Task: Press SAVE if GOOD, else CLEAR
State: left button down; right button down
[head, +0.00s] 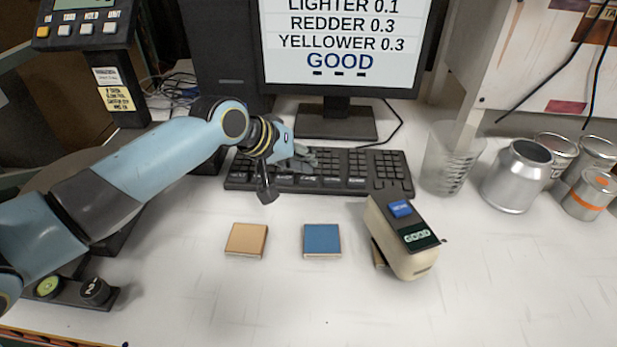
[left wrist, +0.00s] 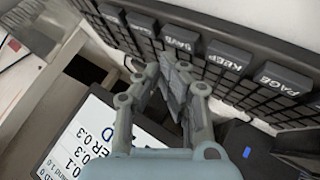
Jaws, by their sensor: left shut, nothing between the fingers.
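The monitor (head: 340,45) reads LIGHTER 0.1, REDDER 0.3, YELLOWER 0.3 and GOOD. The black keyboard (head: 385,172) lies in front of it. In the left wrist view, large front-row keys show: the SAVE key (left wrist: 181,38), the KEEP key (left wrist: 229,57) and the PAGE key (left wrist: 282,79); lettering farther left is hard to read. I see no readable CLEAR label. My left gripper (head: 303,159) is shut and empty over the keyboard's left half. In the left wrist view its fingertips (left wrist: 177,72) appear close to SAVE; contact cannot be told. My right gripper is out of view.
A beige handheld meter (head: 402,240) displaying GOOD stands right of a blue tile (head: 322,241) and a tan tile (head: 247,240). A clear beaker (head: 450,160) and metal cans (head: 517,178) stand right of the keyboard.

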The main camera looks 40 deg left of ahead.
aim_at(306, 177)
pick_arm(q)
jog(key=shift+f, duration=0.1)
dwell(0.4)
jog(key=shift+f, duration=0.3)
jog(key=shift+f, duration=0.4)
dwell(0.5)
jog(key=shift+r, duration=0.1)
jog(key=shift+r+p, duration=0.75)
jog(key=shift+p, duration=0.1)
notch_tip(306, 177, up, 5)
jog(key=p, duration=0.5)
dwell(0.8)
